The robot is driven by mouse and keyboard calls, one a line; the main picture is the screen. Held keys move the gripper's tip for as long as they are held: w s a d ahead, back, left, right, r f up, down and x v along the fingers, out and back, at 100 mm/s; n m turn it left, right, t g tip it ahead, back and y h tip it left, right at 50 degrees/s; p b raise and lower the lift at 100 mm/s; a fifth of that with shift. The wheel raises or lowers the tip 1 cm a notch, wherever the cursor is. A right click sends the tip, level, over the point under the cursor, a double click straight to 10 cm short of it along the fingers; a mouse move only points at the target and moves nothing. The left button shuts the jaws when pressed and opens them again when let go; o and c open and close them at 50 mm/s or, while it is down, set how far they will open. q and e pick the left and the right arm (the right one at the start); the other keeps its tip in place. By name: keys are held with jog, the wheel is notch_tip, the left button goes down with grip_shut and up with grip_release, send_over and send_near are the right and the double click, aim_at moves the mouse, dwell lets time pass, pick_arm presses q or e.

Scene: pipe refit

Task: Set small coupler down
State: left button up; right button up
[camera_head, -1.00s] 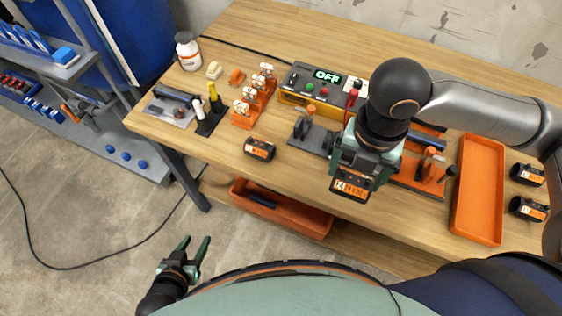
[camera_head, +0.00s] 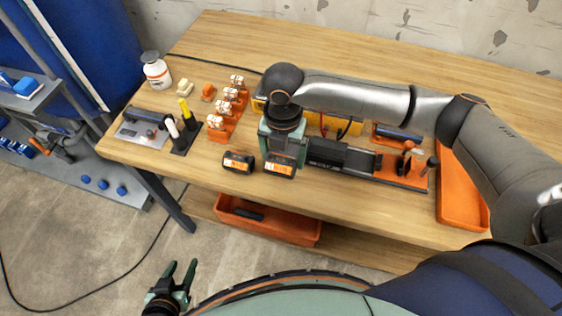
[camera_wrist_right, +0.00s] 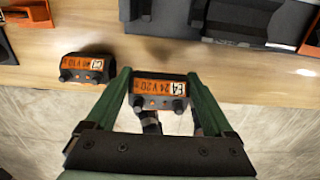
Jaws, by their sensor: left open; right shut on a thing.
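The small coupler (camera_head: 280,171), black with an orange label, is held in my right gripper (camera_head: 283,154) near the front of the workbench. In the right wrist view the coupler (camera_wrist_right: 160,88) sits between the two green fingers. I cannot tell whether its underside touches the wood. A second similar coupler (camera_head: 238,162) stands on the bench just left of it, with a small gap; it also shows in the right wrist view (camera_wrist_right: 85,68). My left gripper (camera_head: 182,274) is open and empty, low in front of the bench.
Behind is an orange rack (camera_head: 226,108) with several fittings. A dark holder with white and yellow tools (camera_head: 183,130) stands further left. A black and orange fixture (camera_head: 345,157) lies right of the held coupler, and an orange tray (camera_head: 460,190) further right. Bare wood (camera_head: 200,172) lies at the front left.

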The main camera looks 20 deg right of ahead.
aim_at(281, 164)
jog(key=shift+w+a+f, duration=0.15)
jog(key=shift+w+f, duration=0.1)
jog(key=shift+f, duration=1.6)
jog(key=o, duration=1.1)
jog(key=shift+f, duration=0.15)
notch_tip(281, 164, up, 12)
jog(key=shift+r+p, duration=0.2)
jog(key=shift+p, duration=0.15)
